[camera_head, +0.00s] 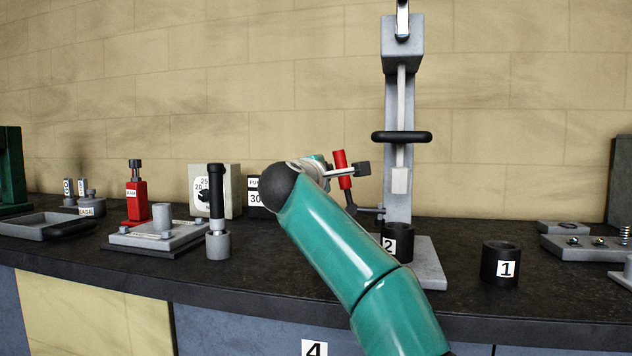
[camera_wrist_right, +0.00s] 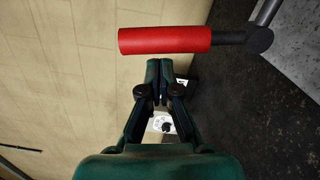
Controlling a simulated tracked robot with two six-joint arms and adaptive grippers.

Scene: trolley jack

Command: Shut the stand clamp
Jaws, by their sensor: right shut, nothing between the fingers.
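The stand clamp's red handle (camera_head: 342,165) stands nearly upright beside the grey stand (camera_head: 398,112) in the head view. Its dark lower end joins a thin grey rod (camera_head: 370,210) at the column. In the right wrist view the red handle (camera_wrist_right: 165,40) lies across the top, with its dark pivot at right. My right gripper (camera_head: 362,168) is at the handle's height in the head view, its finger crossing the red grip in the picture. In the right wrist view the right gripper (camera_wrist_right: 160,68) is shut and empty, just below the handle; contact is unclear. My left gripper is out of view.
Black cup 2 (camera_head: 395,240) sits at the stand's base and black cup 1 (camera_head: 500,263) to its right. A black crossbar (camera_head: 401,137) spans the stand above. My right arm covers part of the bench.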

